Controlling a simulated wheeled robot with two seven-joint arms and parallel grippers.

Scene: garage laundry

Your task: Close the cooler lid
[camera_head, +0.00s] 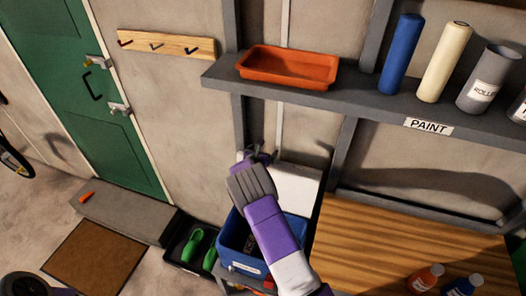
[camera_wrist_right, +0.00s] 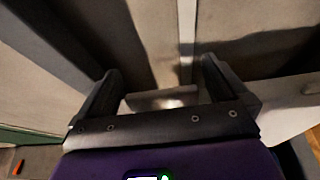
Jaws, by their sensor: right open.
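The blue cooler (camera_head: 233,242) stands low near the wall in the head view, partly hidden behind my right arm. Its white lid (camera_head: 296,188) is raised open at the back of the cooler. Some dark contents show inside. My right gripper (camera_head: 254,156) is open and empty, above the cooler and just left of the lid's upper part. In the right wrist view its two fingers (camera_wrist_right: 160,78) are spread apart, with the wall behind. A pale surface (camera_wrist_right: 275,95) beside the right finger looks like the lid. My left gripper is not in view.
A grey shelf (camera_head: 350,98) with an orange tray (camera_head: 287,67) and several rolls and cans hangs above. A wooden bench top (camera_head: 400,240) lies to the right, with bottles at its front. A black tray (camera_head: 188,252) with green shoes sits left of the cooler.

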